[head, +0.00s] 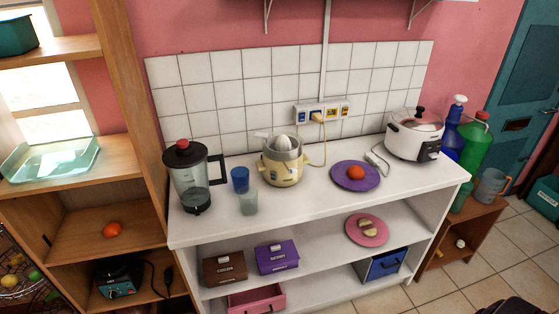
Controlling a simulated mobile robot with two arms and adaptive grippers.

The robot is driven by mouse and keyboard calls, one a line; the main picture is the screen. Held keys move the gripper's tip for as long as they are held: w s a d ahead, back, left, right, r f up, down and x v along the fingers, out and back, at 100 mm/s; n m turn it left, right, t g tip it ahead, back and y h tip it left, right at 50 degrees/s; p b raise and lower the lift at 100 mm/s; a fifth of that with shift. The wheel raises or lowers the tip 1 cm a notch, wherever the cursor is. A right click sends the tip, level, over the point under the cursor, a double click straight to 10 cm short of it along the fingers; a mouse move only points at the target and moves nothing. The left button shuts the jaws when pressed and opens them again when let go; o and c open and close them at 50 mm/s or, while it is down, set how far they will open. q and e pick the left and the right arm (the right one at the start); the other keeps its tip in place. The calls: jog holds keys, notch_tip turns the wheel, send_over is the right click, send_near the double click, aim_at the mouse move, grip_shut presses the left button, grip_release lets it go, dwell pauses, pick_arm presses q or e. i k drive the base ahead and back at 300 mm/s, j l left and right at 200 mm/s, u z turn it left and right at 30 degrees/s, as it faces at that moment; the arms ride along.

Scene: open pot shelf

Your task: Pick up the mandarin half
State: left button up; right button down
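An orange fruit (355,172) lies on a purple plate (342,182) on the white countertop, right of the middle. A second orange fruit (112,230) lies on the wooden shelf at the left. Both are small in the head view, and I cannot tell whether either is a half or a whole mandarin. Neither of my grippers is in view.
On the counter stand a blender jug (193,180), two cups, a cream juicer (283,163) and a white cooker (414,136). The lower shelf holds boxes and a pink plate (352,235) with pale pieces. The counter's front edge (320,221) is clear.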

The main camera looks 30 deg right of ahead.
aim_at(355, 172)
jog(key=k+l+z, duration=0.1)
jog(key=z, duration=1.35)
